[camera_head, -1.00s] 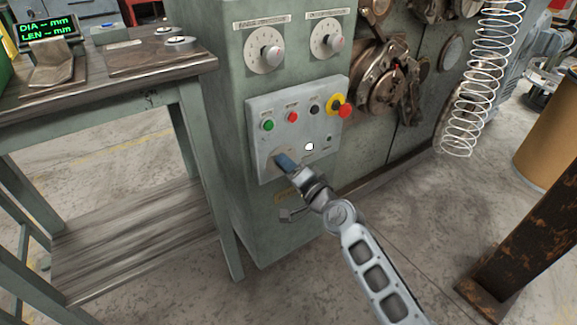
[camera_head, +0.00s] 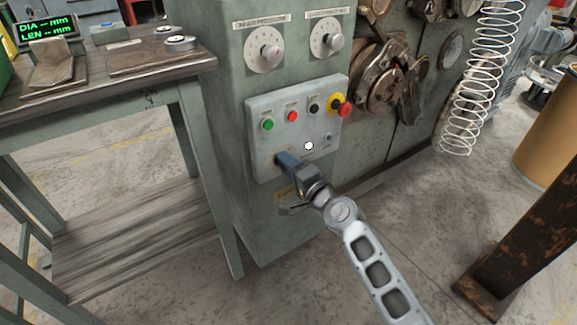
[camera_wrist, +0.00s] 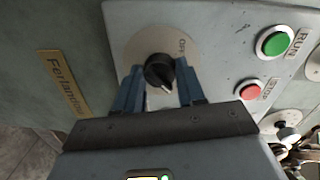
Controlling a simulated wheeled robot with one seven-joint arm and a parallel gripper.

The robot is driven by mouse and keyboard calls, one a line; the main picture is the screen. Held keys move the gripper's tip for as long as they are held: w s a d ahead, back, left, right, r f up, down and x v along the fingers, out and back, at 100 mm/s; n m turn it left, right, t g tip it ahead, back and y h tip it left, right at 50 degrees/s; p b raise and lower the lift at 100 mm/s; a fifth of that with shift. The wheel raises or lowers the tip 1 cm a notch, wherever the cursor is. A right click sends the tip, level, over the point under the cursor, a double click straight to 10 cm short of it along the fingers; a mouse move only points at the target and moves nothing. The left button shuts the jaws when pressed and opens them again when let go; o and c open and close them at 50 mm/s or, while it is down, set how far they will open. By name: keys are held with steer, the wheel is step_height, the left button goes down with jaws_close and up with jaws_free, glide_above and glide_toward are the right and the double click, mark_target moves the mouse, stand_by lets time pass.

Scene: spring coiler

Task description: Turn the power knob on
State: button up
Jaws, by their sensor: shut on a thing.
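In the head view my gripper (camera_head: 283,161) reaches the lower left corner of the grey control panel (camera_head: 262,148) and hides the knob.
The panel carries a green button (camera_head: 267,125), a red button (camera_head: 292,116), a black knob (camera_head: 314,109) and a red emergency stop (camera_head: 345,110). Two dials (camera_head: 264,48) sit above. A workbench (camera_head: 150,65) stands left; a wire spring (camera_head: 480,90) hangs right.

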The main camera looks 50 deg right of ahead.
steer(key=o, duration=1)
steer(key=shift+o, duration=0.2)
steer(key=v, duration=0.8)
steer(key=s+a+n+g+y, duration=0.1)
steer(key=s+a+n, duration=0.6)
steer(key=s, duration=0.4)
steer(key=s+a+n+g+y, duration=0.1)
steer(key=s+a+n, duration=0.4)
steer(key=s+a, duration=0.4)
steer(key=s+a+r+n+y, duration=0.35)
steer(key=s+r+n, duration=0.4)
steer(key=s, duration=0.25)
step_height(320, 180, up, 19)
steer(key=p, duration=1.8)
steer(key=shift+a+h, duration=0.35)
steer(key=shift+a, duration=0.15)
